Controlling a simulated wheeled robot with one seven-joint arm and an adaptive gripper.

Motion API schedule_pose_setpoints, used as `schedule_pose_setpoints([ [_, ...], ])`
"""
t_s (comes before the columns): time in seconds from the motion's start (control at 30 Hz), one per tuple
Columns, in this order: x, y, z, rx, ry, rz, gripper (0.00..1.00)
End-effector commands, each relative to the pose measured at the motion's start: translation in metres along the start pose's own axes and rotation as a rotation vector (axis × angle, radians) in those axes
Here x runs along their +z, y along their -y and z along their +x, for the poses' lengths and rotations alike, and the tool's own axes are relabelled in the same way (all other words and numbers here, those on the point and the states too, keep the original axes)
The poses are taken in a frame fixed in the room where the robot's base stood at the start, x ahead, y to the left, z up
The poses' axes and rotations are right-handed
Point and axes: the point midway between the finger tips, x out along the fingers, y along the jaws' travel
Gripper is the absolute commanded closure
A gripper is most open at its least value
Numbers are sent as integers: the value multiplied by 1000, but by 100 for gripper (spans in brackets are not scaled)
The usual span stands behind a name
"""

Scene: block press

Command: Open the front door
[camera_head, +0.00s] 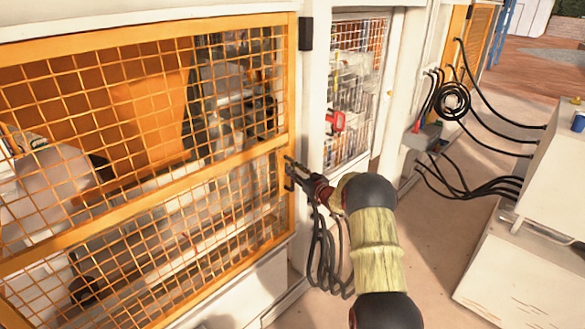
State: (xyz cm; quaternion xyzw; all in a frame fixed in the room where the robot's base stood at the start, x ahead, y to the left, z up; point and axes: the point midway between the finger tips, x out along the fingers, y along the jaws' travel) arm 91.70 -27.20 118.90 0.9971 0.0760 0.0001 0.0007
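The front door (143,212) is an orange-framed wire mesh panel filling the left half of the view. Its right edge stands flush beside a white post (312,112), so it looks shut. My gripper (287,174) is at the door's right edge, near mid height. My arm reaches it from the lower right. The fingertips are small and lie against the orange frame. I cannot tell whether they touch the door or hold a handle. No handle can be made out there.
Machinery stands behind the mesh. A second mesh panel (352,90) with a red device (335,121) is right of the post. A white cabinet (555,165) with black cables (480,120) stands at the right. Bare floor (430,250) lies between my arm and the cabinet.

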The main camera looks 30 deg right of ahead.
Motion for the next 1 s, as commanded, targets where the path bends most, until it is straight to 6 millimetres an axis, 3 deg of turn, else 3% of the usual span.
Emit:
schedule_pose_setpoints([
  [0.17, 0, 0, 14, 0, 0, 0, 71],
  [0.47, 0, 0, 16, 0, 1, 0, 71],
  [1.0, 0, 0, 16, 0, 1, 0, 100],
])
